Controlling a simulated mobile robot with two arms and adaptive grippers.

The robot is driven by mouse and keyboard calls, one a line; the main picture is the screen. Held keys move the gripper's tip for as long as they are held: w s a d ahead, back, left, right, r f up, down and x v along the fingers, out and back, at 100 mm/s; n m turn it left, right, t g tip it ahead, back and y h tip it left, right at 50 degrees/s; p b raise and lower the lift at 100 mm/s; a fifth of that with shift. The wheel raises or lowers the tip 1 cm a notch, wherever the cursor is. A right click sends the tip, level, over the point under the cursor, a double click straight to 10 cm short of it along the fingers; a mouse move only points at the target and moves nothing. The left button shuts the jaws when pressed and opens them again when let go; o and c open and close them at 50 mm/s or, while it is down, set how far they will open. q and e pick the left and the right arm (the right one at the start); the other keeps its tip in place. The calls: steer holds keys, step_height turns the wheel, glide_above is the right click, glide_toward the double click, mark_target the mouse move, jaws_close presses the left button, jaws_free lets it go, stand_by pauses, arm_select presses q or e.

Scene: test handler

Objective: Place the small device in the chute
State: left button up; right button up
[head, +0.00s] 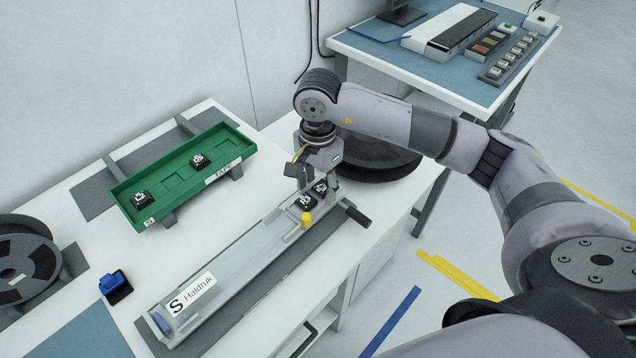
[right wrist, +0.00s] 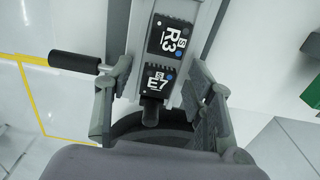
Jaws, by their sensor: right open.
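The chute (head: 245,255) is a long grey channel on the white bench, labelled "S Haldruk". Two small black devices lie at its far end. My left gripper is not in view.
A green tray (head: 185,178) behind the chute holds two devices (head: 142,198) and (head: 199,161). A black item with a blue top (head: 114,284) lies at left by a reel (head: 25,262). A dark handle (head: 355,213) and yellow knob (head: 306,219) stick out by the chute.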

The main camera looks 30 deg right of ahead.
mark_target(318, 190)
steer(key=shift+r, duration=0.1)
steer(key=shift+r+p, duration=0.25)
steer(key=shift+p, duration=0.2)
steer(key=shift+r+p, duration=0.35)
steer(key=shift+p, duration=0.1)
step_height(318, 190, up, 12)
steer(key=b, duration=0.1)
steer(key=shift+b, duration=0.4)
steer(key=shift+f, duration=0.15)
